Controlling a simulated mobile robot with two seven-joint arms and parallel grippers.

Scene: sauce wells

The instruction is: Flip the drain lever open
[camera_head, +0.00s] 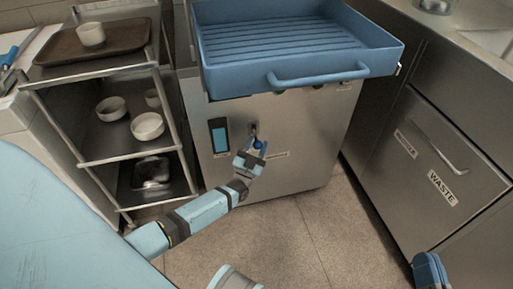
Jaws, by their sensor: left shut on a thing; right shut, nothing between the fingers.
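The drain lever (258,145) has a small blue knob and sits on the steel front of the cabinet under the blue basin. My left gripper (251,153) reaches in from the lower left and is shut on the lever at its knob. The fingers partly hide the lever, so its exact angle is hard to tell. My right gripper (430,271) shows only in part at the bottom right edge, shut and empty, well away from the lever.
A blue ribbed basin (333,75) with a front handle overhangs the lever. A blue gauge window (219,137) is left of it. A metal rack (120,157) with bowls and a tray stands left. A drawer marked WASTE (443,188) is right. The floor between is clear.

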